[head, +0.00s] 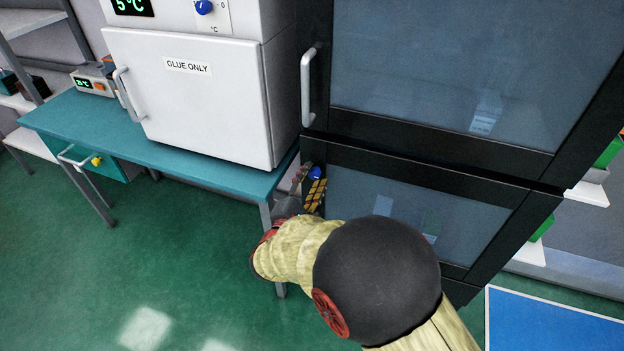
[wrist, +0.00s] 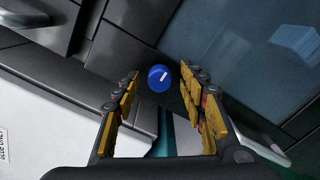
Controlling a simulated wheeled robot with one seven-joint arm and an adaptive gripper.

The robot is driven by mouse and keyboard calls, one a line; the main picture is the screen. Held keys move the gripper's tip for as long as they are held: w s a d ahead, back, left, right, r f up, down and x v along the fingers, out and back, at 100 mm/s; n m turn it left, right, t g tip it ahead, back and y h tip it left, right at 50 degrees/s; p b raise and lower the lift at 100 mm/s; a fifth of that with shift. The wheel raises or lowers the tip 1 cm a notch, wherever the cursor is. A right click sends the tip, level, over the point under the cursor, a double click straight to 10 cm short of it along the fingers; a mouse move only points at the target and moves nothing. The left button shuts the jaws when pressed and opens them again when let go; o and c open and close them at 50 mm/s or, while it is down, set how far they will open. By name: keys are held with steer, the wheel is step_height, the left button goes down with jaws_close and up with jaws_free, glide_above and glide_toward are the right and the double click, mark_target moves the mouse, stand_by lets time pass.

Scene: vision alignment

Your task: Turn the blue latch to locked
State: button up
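The blue latch (wrist: 155,82) is a round knob with a short white mark, on the dark frame of the lower glass-door cabinet (head: 420,180). It also shows in the head view as a small blue spot (head: 314,173), just above my gripper's fingers. My gripper (wrist: 159,79) is open, with its yellow-padded fingers on either side of the latch in the wrist view. I see no contact, and the remaining distance is hard to judge. My arm and gripper body hide part of the cabinet's left edge in the head view.
A white oven marked "GLUE ONLY" (head: 187,95) stands on the teal bench (head: 85,125) left of the cabinet. The bench corner is close to my gripper. The upper cabinet door has a pale bar handle (head: 307,88). The green floor (head: 180,260) at lower left is clear.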

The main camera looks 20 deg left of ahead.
steer(key=shift+c, duration=1.2)
steer(key=c, duration=0.7)
jaws_close()
steer(key=shift+n+p, duration=0.3)
steer(key=n+p, duration=0.3)
steer(key=shift+r, duration=0.15)
steer(key=n+p, duration=0.5)
steer(key=n, duration=0.1)
steer(key=n+p, duration=0.3)
steer(key=n, duration=0.1)
steer(key=shift+p, duration=0.4)
steer(key=shift+n+p, duration=1.5)
steer(key=shift+n, duration=0.6)
